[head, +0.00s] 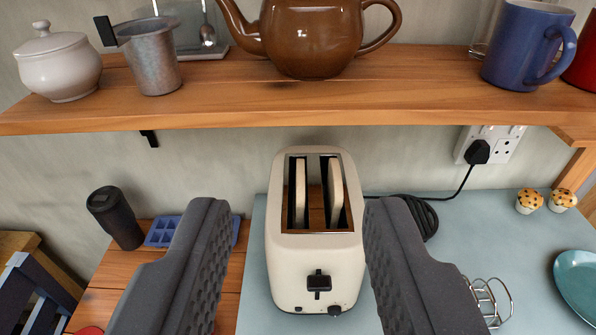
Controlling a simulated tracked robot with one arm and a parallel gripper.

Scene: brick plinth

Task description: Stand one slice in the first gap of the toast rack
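A cream toaster (317,255) stands in the middle on the blue-grey worktop, below the shelf. A slice of bread (299,193) stands in its left slot and another slice (335,192) in its right slot, both upright. The wire toast rack (490,302) is on the worktop at the lower right, partly hidden behind my right finger, so its gaps are not clear. My gripper (294,205) is open, its two dark ridged fingers wide apart in front of the toaster. Nothing is held between them.
A wooden shelf (400,100) crosses above the toaster, holding a brown teapot (312,40), blue mug (515,45), metal cup (152,62) and white sugar pot (60,68). A black tumbler (115,217), muffins (530,201), teal plate (578,285) and coiled cable (422,215) lie around.

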